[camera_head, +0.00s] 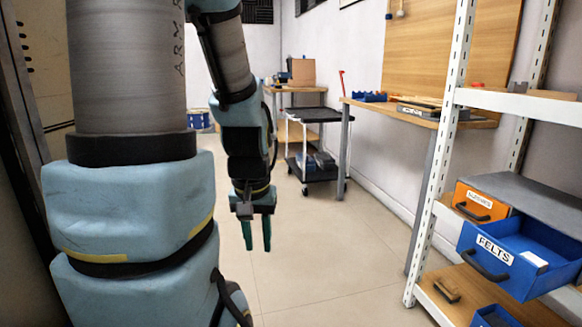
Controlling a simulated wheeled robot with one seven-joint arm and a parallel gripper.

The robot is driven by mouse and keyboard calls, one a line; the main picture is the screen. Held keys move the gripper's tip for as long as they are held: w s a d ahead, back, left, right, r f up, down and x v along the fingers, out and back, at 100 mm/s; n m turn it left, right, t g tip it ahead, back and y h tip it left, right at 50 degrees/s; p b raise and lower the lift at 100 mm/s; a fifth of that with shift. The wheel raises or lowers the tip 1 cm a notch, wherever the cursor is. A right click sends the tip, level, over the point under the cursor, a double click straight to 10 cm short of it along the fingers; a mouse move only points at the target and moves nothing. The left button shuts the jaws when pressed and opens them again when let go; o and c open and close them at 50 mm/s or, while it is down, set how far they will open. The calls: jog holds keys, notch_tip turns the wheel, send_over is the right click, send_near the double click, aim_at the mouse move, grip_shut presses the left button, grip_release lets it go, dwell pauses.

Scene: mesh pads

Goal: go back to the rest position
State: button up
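My gripper (257,234) hangs pointing down near the middle of the view, above the bare floor. Its two green fingers stand apart with a gap between them and nothing held. My arm's thick grey and light blue links fill the left side and hide what is behind them. The gripper is well clear of the shelf unit on the right and touches nothing that I can see.
A white metal shelf unit (445,130) stands at right. Its blue drawer labelled FELTS (520,258) juts out, open; an orange drawer (481,203) sits beside it. A black cart (313,115) and wooden workbench (415,114) stand farther back. The middle floor (320,235) is clear.

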notch_tip(320, 180, up, 26)
jog(key=p, duration=2.3)
jog(key=shift+p, duration=0.4)
jog(key=shift+r, duration=0.1)
